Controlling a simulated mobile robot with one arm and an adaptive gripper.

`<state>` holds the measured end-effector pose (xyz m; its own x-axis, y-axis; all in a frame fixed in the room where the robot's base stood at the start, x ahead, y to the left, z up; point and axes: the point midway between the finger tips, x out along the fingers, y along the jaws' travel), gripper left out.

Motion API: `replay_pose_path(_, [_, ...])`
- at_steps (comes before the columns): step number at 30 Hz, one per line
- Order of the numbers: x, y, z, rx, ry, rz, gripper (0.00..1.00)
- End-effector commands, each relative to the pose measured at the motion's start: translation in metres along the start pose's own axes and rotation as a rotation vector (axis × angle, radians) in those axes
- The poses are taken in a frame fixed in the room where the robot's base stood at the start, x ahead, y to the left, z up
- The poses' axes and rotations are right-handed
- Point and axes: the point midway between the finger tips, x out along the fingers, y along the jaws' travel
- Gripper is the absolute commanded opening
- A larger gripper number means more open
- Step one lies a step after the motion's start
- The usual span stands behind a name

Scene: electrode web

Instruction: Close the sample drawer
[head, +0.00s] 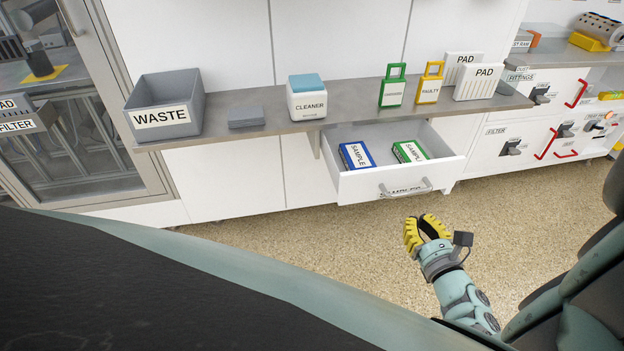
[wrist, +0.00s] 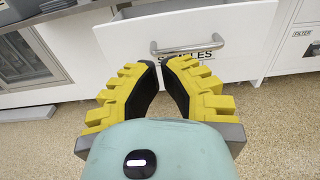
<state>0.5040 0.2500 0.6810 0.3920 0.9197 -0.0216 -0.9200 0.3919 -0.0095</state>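The sample drawer (head: 376,186) is pulled out below the shelf, with a white front and a metal bar handle (head: 405,188). Inside lie a blue-edged sample box (head: 356,155) and a green-edged sample box (head: 409,151). My gripper (head: 427,225), with yellow ribbed fingers, is in front of and below the drawer front, near the handle. In the wrist view the handle (wrist: 188,48) is just beyond the fingertips (wrist: 162,64). The fingers stand apart with a gap between them and nothing in it. No contact with the handle is visible.
The grey shelf (head: 260,105) above the drawer holds a waste bin (head: 165,103), a cleaner box (head: 307,97), green and yellow tags, and pads. Cabinets with red handles (head: 546,143) stand at the right. The speckled floor (head: 300,235) before the drawer is clear.

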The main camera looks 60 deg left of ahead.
Motion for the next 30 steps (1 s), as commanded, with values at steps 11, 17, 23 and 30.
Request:
replay_pose_path(11, [0.04, 0.004, 0.002, 0.011, -0.028, 0.018, 0.0])
replay_pose_path(17, [0.082, 0.005, 0.002, 0.009, -0.025, 0.02, 0.0])
replay_pose_path(23, [0.115, 0.005, 0.002, 0.007, -0.025, 0.018, 0.0])
replay_pose_path(30, [0.138, 0.005, 0.003, 0.009, -0.023, 0.015, 0.0])
